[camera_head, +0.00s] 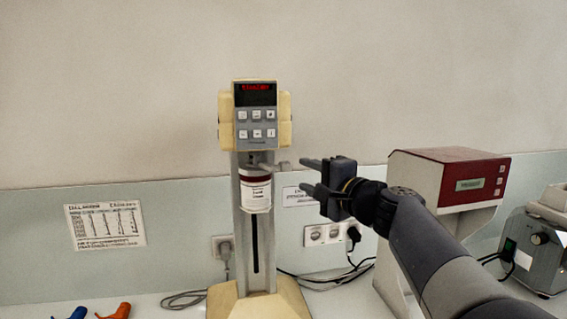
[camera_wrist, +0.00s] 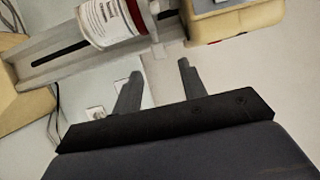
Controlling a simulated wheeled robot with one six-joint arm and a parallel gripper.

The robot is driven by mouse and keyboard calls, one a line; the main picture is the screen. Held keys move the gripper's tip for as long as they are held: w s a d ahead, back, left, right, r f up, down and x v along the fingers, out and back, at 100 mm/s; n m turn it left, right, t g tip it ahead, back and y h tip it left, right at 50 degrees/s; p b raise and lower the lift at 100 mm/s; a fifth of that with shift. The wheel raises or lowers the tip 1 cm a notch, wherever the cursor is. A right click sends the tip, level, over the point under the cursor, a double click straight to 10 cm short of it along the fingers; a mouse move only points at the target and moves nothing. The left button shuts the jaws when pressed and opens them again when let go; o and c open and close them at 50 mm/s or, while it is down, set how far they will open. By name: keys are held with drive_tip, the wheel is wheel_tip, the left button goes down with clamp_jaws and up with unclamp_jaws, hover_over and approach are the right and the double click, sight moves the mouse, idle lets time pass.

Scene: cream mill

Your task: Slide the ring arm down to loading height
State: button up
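A cream mill (camera_head: 242,202) with a slotted grey column stands on the counter at the centre of the head view. A white jar with a dark red band (camera_head: 256,192) sits at its column, high up under the control head. A short pale handle (camera_head: 280,166), apparently of the ring arm, sticks out to the right above the jar. In the wrist view the jar (camera_wrist: 103,20) and the handle (camera_wrist: 152,22) show at the top. My gripper (camera_head: 303,176) is right of the handle, open and empty. Its fingers (camera_wrist: 160,68) point towards the handle, seemingly apart from it.
The mill's control head (camera_head: 255,120) with a red display is just above the jar. A red-topped device (camera_head: 450,168) stands behind my arm at the right, with a grey device (camera_head: 535,250) beyond it. Orange (camera_head: 115,311) and blue (camera_head: 77,313) items lie at the lower left.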

sight(289, 169)
drive_tip(key=p+x, duration=0.2)
drive_tip(key=x, duration=0.7)
drive_tip(key=shift+p, duration=0.4)
clamp_jaws()
drive_tip(key=shift+f, duration=0.1)
